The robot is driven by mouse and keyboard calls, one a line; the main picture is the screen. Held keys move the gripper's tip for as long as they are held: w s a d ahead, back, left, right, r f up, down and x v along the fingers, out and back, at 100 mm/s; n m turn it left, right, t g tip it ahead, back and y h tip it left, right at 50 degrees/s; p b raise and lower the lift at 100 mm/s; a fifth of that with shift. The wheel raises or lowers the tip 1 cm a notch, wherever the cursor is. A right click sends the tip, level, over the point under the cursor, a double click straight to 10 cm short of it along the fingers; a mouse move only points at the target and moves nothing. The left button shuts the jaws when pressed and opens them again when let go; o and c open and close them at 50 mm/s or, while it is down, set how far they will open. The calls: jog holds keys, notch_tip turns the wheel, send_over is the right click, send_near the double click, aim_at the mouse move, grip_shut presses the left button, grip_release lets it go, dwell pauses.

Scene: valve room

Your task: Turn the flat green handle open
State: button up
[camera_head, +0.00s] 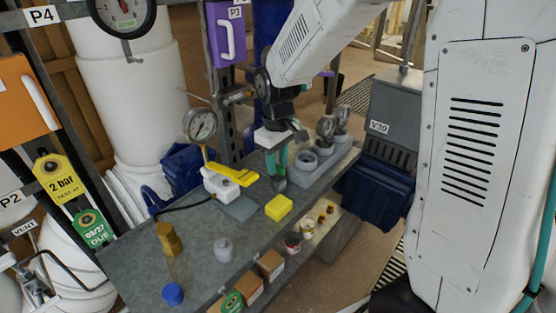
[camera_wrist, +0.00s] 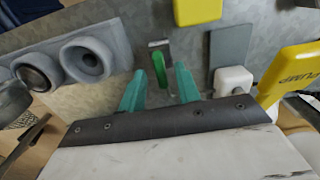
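The flat green handle (camera_wrist: 159,70) shows in the wrist view as a narrow green bar, with a small grey metal piece (camera_wrist: 159,44) at its far end. My gripper (camera_wrist: 160,76) is open, with one teal finger on each side of the green handle and a gap to it on both sides. I cannot tell how deep the handle sits between the fingers. In the head view my gripper (camera_head: 277,165) points down over the bench, above a small grey block (camera_head: 279,184). The green handle cannot be made out there and is probably hidden by the fingers.
A grey holder (camera_head: 318,166) with round sockets and gauges stands close right of my gripper. A white valve with a yellow PUMP handle (camera_head: 226,173) and a gauge (camera_head: 201,125) stand left. A yellow block (camera_head: 279,207) lies in front. The bench (camera_head: 130,255) has bare room at front left.

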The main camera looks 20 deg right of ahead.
aim_at(277, 164)
notch_tip(277, 164, up, 8)
jog(key=shift+f, duration=0.1)
dwell(0.4)
dwell(0.4)
jog(key=s+d+r+m, duration=0.1)
jog(key=s+r+m, duration=0.1)
jog(key=s, duration=1.1)
jog(key=s+d+r+m+t, duration=0.1)
jog(key=s+d+r+m, duration=0.1)
jog(key=s, duration=1.1)
jog(key=shift+s+d+r+m, duration=0.2)
jog(key=shift+r+m, duration=0.5)
jog(key=shift+r, duration=0.25)
